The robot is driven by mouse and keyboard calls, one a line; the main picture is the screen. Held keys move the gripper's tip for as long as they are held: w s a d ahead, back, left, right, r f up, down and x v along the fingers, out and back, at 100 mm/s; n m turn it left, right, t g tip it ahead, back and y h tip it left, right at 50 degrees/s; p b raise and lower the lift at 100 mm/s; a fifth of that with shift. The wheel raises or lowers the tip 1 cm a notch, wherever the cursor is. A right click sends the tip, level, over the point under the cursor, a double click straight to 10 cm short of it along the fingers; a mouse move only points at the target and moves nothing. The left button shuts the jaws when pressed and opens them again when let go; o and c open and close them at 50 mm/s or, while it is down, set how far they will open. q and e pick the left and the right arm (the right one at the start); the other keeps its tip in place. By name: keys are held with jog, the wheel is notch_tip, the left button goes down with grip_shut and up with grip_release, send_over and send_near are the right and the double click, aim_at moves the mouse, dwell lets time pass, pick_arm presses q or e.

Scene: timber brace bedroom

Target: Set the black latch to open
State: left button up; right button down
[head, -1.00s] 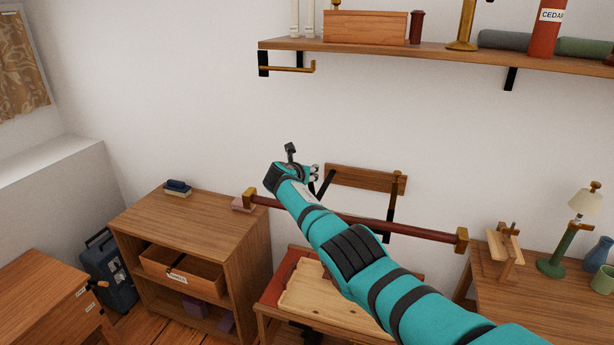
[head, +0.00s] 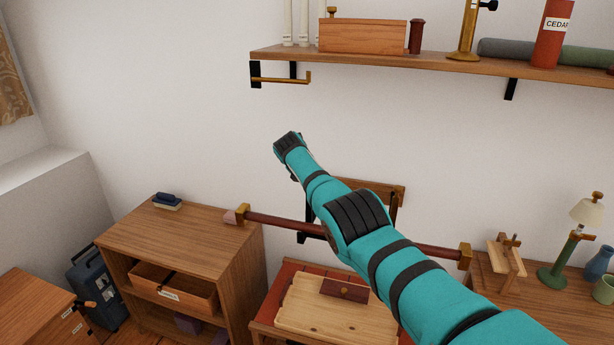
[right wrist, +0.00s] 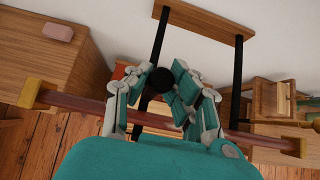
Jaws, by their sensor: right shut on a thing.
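In the right wrist view my right gripper (right wrist: 160,82) is shut around a round black piece (right wrist: 158,80), which looks like the black latch. The piece sits at the lower end of a black upright bar (right wrist: 156,42) below a wooden board (right wrist: 212,16). The fingers hide its sides, so I cannot tell which way the latch is set. In the head view my teal right arm reaches in from the lower right and hides the latch and the fingertips. The board (head: 388,188) shows partly behind it. My left gripper is in neither view.
A dark red rail (head: 275,222) with brass ends crosses beneath my arm. A cabinet (head: 185,238) stands left, a side table (head: 545,290) right, and a loaded shelf (head: 430,62) hangs above.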

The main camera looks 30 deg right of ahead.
jog(key=shift+w+d+r, duration=0.15)
jog(key=shift+d+r, duration=0.1)
jog(key=shift+r, duration=0.3)
jog(key=c, duration=1.5)
grip_release()
jog(key=shift+o, duration=1.4)
jog(key=shift+d+f, duration=0.2)
jog(key=shift+o, duration=0.5)
jog(key=shift+w+d+f, duration=0.15)
jog(key=shift+f, duration=0.2)
jog(key=shift+s+a+r, duration=0.2)
jog(key=shift+a+r, duration=0.05)
jog(key=shift+a, duration=0.2)
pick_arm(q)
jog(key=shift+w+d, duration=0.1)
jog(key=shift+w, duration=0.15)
pick_arm(e)
jog(key=v, duration=1.1)
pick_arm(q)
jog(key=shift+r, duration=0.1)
pick_arm(e)
jog(key=shift+s+d, duration=0.1)
jog(key=shift+d, duration=0.05)
